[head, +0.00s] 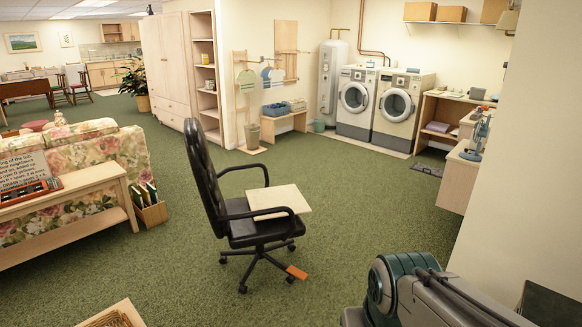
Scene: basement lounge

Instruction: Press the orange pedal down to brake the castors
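The orange pedal (297,272) sticks out low at the right of the base of a black office chair (207,185). It sits just above the green carpet, near the castors (243,288); I cannot tell whether it is up or pressed down. The chair stands upright on a star-shaped base, with a pale board (278,201) lying across its seat and arm area. Part of my arm shows at the bottom right, apart from the chair. My gripper is not in view.
Open carpet (360,230) surrounds the chair. A floral sofa (95,160) and a wooden console table (90,180) stand at the left, with a small box of books (150,212) beside them. A pale wall (530,200) closes the right side. Washing machines (400,108) stand at the back.

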